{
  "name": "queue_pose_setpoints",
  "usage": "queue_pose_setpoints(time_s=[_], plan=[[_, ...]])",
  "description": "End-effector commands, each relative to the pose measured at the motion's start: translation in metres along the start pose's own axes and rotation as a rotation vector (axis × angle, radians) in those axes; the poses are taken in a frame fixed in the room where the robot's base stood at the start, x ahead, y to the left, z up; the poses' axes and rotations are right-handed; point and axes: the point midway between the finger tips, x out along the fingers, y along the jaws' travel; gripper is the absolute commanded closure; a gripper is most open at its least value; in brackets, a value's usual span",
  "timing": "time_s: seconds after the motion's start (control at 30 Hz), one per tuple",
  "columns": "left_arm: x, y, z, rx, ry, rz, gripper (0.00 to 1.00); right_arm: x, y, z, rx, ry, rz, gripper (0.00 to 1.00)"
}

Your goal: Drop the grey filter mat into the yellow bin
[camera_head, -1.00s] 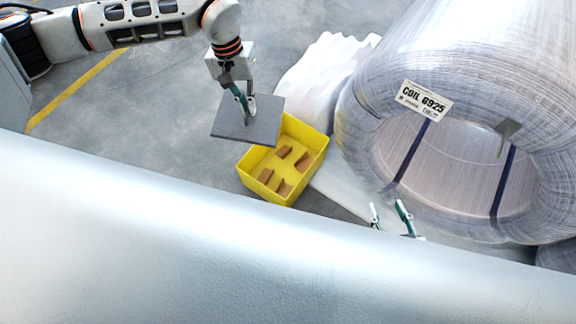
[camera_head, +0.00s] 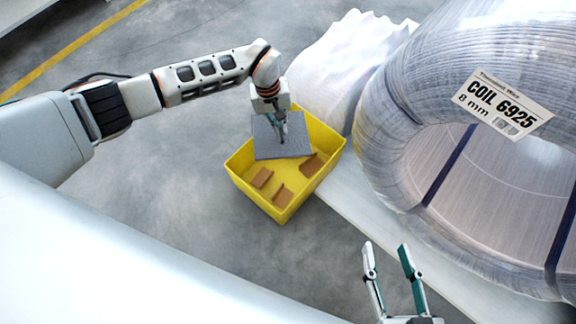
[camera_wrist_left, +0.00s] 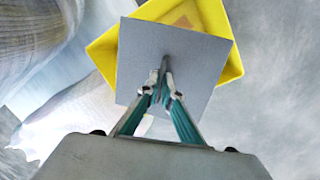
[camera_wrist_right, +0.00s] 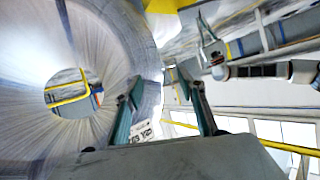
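My left gripper (camera_head: 281,137) is shut on the grey filter mat (camera_head: 266,148), pinching it near its middle. In the head view the mat overlaps the far part of the yellow bin (camera_head: 254,197); its exact height above the bin floor is hard to tell. The left wrist view shows both fingertips (camera_wrist_left: 165,78) together on the square mat (camera_wrist_left: 205,65), with the bin (camera_wrist_left: 107,50) behind it, partly hidden. Brown pieces (camera_head: 283,194) lie in the bin. My right gripper (camera_head: 388,250) is open and empty near the bottom of the head view.
A large wrapped coil (camera_head: 405,105) with a label (camera_head: 503,104) stands at the right. Crumpled white sheeting (camera_head: 338,62) lies behind the bin. A pale platform edge (camera_head: 365,205) runs between bin and coil. Grey floor (camera_head: 185,185) left of the bin is clear.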

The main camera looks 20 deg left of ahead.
Motion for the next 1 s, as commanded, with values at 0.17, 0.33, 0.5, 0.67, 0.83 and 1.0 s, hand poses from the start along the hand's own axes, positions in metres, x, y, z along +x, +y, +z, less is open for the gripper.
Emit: queue_pose_setpoints(time_s=[0.17,0.33,0.5,0.67,0.83,1.0], plan=[[0.021,-0.004,0.001,-0.001,-0.006,-0.003,1.00,0.002,-0.012,0.009,0.086,-0.001,-0.018,0.60],[0.042,-0.007,0.000,0.000,-0.009,-0.004,1.00,0.003,-0.026,0.016,0.197,0.006,-0.037,0.60],[0.054,-0.009,-0.002,0.001,-0.006,-0.003,1.00,0.004,-0.036,0.018,0.282,0.018,-0.050,0.60],[0.056,-0.008,-0.004,0.001,-0.002,0.000,1.00,0.005,-0.040,0.017,0.318,0.025,-0.053,0.60],[0.055,-0.007,-0.005,0.002,0.001,0.001,1.00,0.005,-0.040,0.015,0.324,0.030,-0.053,0.60],[0.055,-0.007,-0.005,0.002,0.001,0.001,0.77,0.005,-0.040,0.015,0.324,0.031,-0.053,0.60]])
